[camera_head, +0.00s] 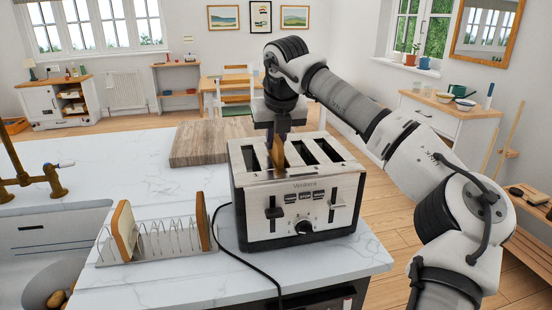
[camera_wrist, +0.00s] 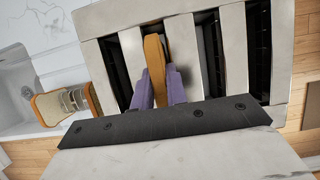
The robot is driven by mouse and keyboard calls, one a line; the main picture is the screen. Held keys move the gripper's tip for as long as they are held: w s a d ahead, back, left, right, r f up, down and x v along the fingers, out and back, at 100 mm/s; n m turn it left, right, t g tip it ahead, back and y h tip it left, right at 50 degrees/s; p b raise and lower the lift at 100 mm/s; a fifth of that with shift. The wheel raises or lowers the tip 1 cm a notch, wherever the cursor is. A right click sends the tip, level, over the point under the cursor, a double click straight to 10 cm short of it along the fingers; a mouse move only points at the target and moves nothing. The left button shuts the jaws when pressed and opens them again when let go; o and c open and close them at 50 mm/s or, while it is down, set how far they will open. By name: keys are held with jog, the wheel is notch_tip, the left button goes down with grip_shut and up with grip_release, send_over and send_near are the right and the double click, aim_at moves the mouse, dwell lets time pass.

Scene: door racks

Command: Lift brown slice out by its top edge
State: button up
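The brown slice (camera_wrist: 155,60) stands on edge in a slot of the steel toaster (camera_head: 300,205), and its top pokes above the slot. In the head view, a sliver of the slice (camera_head: 277,154) shows below my gripper (camera_head: 279,133), which points straight down over the toaster. In the wrist view, the purple fingers of my gripper (camera_wrist: 159,86) lie on both sides of the slice's top edge and look pressed against it. The slice's lower part is hidden inside the toaster. The other visible slots look dark and empty.
A wire toast rack (camera_head: 165,240) stands left of the toaster, with a bread slice (camera_head: 124,230) at its left end and another (camera_head: 204,222) at its right. A wooden board (camera_head: 200,143) lies behind. A black cord crosses the counter. The sink (camera_head: 45,250) is at far left.

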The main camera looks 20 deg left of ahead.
jog(key=shift+r, duration=0.1)
grip_shut()
notch_tip(320, 180, up, 29)
jog(key=p, duration=1)
jog(key=shift+r+p, duration=0.2)
jog(key=shift+p, duration=0.2)
